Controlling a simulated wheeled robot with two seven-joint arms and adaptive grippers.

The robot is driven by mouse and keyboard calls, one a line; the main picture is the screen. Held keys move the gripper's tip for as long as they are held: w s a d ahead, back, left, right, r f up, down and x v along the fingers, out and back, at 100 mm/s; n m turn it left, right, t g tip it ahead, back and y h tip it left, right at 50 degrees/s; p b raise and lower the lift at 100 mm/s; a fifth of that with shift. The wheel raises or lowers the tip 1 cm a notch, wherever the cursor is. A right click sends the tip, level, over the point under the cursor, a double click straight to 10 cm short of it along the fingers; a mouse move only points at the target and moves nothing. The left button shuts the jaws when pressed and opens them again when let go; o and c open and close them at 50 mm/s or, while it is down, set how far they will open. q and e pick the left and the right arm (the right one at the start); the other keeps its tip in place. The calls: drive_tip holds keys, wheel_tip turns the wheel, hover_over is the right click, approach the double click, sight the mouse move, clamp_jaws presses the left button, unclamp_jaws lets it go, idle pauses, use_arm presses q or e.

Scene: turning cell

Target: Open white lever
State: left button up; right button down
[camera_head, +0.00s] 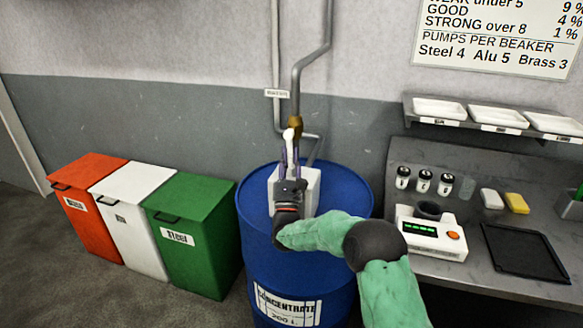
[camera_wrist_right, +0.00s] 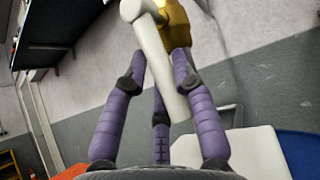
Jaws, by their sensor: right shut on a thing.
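The white lever (camera_wrist_right: 158,62) is a pale bar that hangs down from a brass valve (camera_wrist_right: 175,22) in the right wrist view. In the head view its upper end (camera_head: 289,134) shows beside the brass valve (camera_head: 295,124) on the grey pipe; the rest is hidden by my fingers. My right gripper (camera_head: 289,158) is shut on the lever. Its purple fingers (camera_wrist_right: 160,78) stand around the lever's lower part in the wrist view. My left gripper is not in view.
A blue concentrate drum (camera_head: 255,230) with a white container (camera_head: 312,188) on top stands below the valve. Orange, white and green bins (camera_head: 205,200) stand to the left. A grey bench (camera_head: 470,268) with a scale (camera_head: 430,235) is to the right.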

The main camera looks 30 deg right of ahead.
drive_tip(key=shift+w+a+m+g+h+b, duration=0.1)
drive_tip(key=shift+m+g+h+b, duration=0.2)
drive_tip(key=shift+m+h, duration=0.25)
drive_tip(key=shift+w+a+m+g+h+b, duration=0.1)
drive_tip(key=shift+m+g+h+b, duration=0.2)
drive_tip(key=shift+m+h, duration=0.25)
drive_tip(key=c, duration=1)
unclamp_jaws()
drive_tip(key=v, duration=1.2)
